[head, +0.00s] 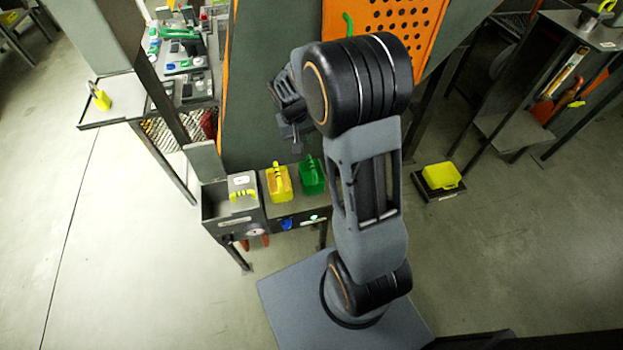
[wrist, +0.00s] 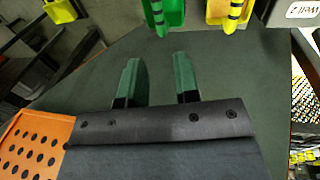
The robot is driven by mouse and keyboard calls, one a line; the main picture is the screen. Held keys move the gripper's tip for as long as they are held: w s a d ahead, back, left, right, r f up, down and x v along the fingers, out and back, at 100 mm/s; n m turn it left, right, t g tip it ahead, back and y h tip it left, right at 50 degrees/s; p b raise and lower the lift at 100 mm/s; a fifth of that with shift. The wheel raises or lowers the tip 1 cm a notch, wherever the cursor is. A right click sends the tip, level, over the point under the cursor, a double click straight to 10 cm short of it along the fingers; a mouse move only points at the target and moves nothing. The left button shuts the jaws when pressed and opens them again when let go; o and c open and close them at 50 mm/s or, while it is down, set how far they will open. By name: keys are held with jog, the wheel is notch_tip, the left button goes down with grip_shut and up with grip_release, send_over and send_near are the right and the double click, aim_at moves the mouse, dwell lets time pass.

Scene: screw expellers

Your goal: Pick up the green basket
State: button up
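The green basket (head: 312,176) stands on a small grey bench, right of a yellow basket (head: 278,183), in the head view. In the wrist view the green basket (wrist: 165,17) is at the top edge, cut off, with the yellow basket (wrist: 231,12) to its right. My gripper (wrist: 158,75) is open, its two fingers apart with only a dark green surface behind the gap. It is apart from the green basket. In the head view my gripper (head: 297,138) is small and dark, partly hidden by my arm, above and beyond the baskets.
A grey box (head: 232,200) with a yellow handle sits left of the baskets. A tall dark green machine panel (head: 265,110) rises behind the bench, with an orange perforated panel (head: 400,25) beside it. A yellow container (head: 441,176) stands low at the right. Floor is clear at left.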

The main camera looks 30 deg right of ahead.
aim_at(311, 163)
jog(key=f, duration=0.3)
jog(key=d+f, duration=0.1)
jog(key=f, duration=0.2)
jog(key=d+f, duration=0.1)
jog(key=f, duration=0.3)
jog(key=shift+w+b, duration=0.35)
jog(key=shift+s+d+f, duration=0.1)
jog(key=shift+d+f, duration=0.1)
jog(key=shift+f, duration=0.8)
jog(key=shift+s+d+f, duration=0.1)
jog(key=shift+d+f, duration=0.15)
jog(key=shift+f, duration=0.75)
jog(key=shift+s+d+f, duration=0.1)
jog(key=shift+d+f, duration=0.1)
jog(key=shift+f, duration=0.8)
jog(key=shift+c, duration=0.3)
grip_shut()
